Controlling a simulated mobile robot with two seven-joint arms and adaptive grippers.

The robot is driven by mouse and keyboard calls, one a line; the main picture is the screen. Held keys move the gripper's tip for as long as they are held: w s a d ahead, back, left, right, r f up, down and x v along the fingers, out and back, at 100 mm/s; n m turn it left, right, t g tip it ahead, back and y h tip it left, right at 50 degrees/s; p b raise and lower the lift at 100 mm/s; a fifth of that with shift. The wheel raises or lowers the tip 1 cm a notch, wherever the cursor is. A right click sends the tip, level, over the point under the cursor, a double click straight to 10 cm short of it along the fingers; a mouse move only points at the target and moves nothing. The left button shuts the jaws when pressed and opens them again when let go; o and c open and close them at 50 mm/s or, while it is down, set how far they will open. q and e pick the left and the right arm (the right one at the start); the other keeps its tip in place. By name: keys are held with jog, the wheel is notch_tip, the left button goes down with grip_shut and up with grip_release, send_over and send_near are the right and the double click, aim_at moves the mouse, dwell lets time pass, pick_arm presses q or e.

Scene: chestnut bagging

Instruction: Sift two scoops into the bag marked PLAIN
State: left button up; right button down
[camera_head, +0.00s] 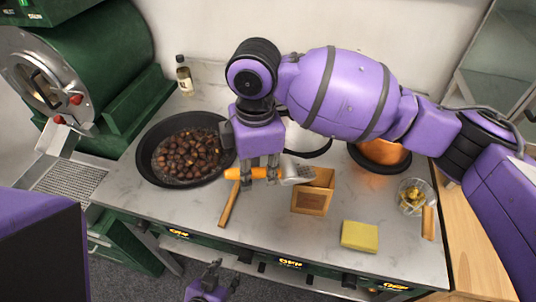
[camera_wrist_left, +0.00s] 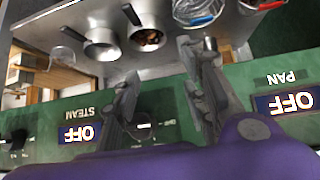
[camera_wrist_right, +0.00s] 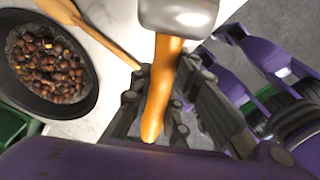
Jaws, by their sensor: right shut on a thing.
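My right gripper (camera_head: 258,178) is shut on the orange handle of a scoop (camera_head: 297,174); the handle also shows between its fingers in the right wrist view (camera_wrist_right: 163,90). The scoop's metal head is at the upper edge of a brown open-topped bag (camera_head: 311,203) on the counter. I cannot read a mark on the bag, nor tell what is in the scoop. A black pan (camera_head: 143,172) holding many chestnuts (camera_head: 185,155) stands to the left of the gripper. My left gripper (camera_head: 208,279) is low in front of the counter, its fingers apart and empty in the left wrist view (camera_wrist_left: 165,85).
A wooden utensil (camera_head: 229,205) lies beside the pan. A yellow block (camera_head: 360,236), a glass bowl with yellowish pieces (camera_head: 411,197) and a copper pot (camera_head: 381,160) are to the right. A bottle (camera_head: 184,75) stands behind the pan. The green front panel shows OFF displays (camera_wrist_left: 285,103).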

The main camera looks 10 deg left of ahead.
jog(key=shift+s+a+r+t+h, duration=0.1)
jog(key=shift+a+r+t+h, duration=0.1)
jog(key=shift+t+h, duration=0.25)
jog(key=shift+a+r+t+h, duration=0.15)
jog(key=shift+t+h, duration=0.1)
jog(key=shift+h, duration=0.4)
jog(key=shift+d+r, duration=0.1)
jog(key=shift+r, duration=1.25)
